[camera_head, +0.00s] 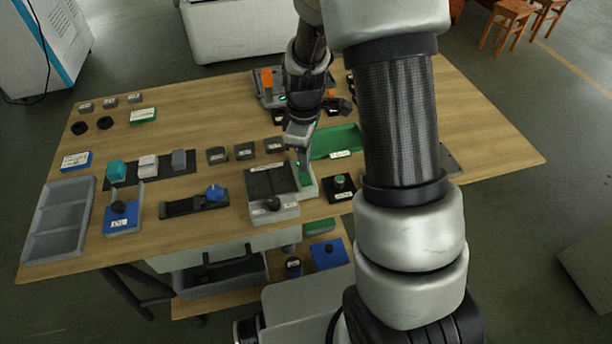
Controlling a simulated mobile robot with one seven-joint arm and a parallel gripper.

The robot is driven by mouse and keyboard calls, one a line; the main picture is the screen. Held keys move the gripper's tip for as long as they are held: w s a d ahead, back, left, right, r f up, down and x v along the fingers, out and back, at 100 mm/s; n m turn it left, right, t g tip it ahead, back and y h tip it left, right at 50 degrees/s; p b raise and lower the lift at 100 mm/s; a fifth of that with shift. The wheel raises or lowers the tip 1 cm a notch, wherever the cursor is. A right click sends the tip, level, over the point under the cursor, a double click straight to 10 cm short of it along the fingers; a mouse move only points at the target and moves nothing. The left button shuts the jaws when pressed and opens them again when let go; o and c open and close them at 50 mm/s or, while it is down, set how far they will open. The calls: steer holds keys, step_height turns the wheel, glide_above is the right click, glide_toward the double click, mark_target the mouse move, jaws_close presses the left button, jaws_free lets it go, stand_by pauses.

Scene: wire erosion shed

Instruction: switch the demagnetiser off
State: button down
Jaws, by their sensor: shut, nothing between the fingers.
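A grey box with a dark ribbed top (271,180) and a black knob at its front stands near the middle of the table's front part; it may be the demagnetiser, but its label is too small to read. A pale block with a green face (305,181) stands against its right side, and a small green light shows near my fingertips. My gripper (301,156) is shut and empty, pointing down just above or at this block; I cannot tell whether it touches. The gripper hides part of the block's far end.
A device with an orange part (267,78) and a green light stands behind my gripper. A green tray (337,142) and a black box with a green button (340,187) are to the right. Grey compartment tray (59,218) lies far left.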

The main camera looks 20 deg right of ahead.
steer(key=shift+f+b, duration=0.4)
steer(key=shift+f, duration=0.25)
steer(key=shift+r, duration=0.1)
step_height(320, 180, up, 7)
steer(key=p, duration=0.5)
stand_by(0.4)
stand_by(0.4)
steer(key=s+r+m+t+p, duration=0.1)
steer(key=s+r+m+p, duration=0.15)
steer(key=r, duration=0.75)
steer(key=s+r+m+t+p, duration=0.2)
steer(key=s+r+m, duration=0.1)
steer(key=r, duration=0.7)
steer(key=s+r+m+t+p, duration=0.2)
steer(key=s+r+m+p, duration=0.3)
steer(key=s+r, duration=0.8)
steer(key=shift+r+m+t, duration=0.3)
steer(key=shift+r+m, duration=0.1)
steer(key=shift+m, duration=0.35)
